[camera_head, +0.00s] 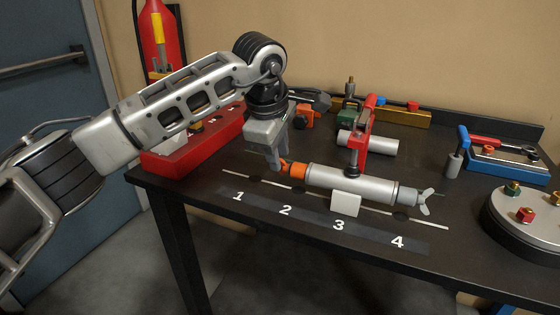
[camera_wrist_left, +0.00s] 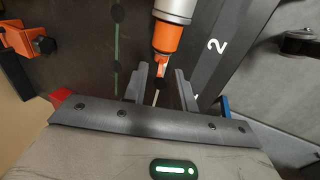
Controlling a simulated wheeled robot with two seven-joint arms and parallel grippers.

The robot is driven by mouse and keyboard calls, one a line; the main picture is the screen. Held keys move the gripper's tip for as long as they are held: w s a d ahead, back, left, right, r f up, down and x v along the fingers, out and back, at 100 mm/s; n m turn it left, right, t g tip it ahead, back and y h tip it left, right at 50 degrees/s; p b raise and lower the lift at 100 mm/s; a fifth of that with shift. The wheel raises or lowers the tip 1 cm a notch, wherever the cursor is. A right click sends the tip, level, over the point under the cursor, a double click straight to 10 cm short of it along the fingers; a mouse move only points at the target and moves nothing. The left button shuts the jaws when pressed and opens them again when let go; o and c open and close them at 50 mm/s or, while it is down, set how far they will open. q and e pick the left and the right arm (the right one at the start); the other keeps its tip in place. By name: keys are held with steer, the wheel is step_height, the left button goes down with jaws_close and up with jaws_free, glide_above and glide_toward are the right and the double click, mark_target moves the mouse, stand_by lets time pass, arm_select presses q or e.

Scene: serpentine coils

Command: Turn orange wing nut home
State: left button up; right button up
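The orange wing nut (camera_head: 285,165) sits at the left end of a silver cylinder (camera_head: 350,184), against an orange collar (camera_head: 299,172). In the left wrist view the wing nut (camera_wrist_left: 161,67) points down toward my fingers from the orange collar (camera_wrist_left: 167,38). My left gripper (camera_head: 280,159) is at the wing nut, partly covering it in the head view. In the left wrist view my left gripper (camera_wrist_left: 163,84) is open, its fingers apart on either side below the wing nut's tip. Whether either finger touches it, I cannot tell. My right gripper is not in view.
A red clamp (camera_head: 362,135) stands over the cylinder, with a white block (camera_head: 345,204) in front. A grey wing nut (camera_head: 425,200) is at the cylinder's right end. A red box (camera_head: 190,157) is behind my left arm. A round plate (camera_head: 530,222) with fittings stands at right.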

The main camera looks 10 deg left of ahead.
mark_target(283, 167)
arm_select(q)
steer(key=shift+x, duration=1.45)
jaws_close()
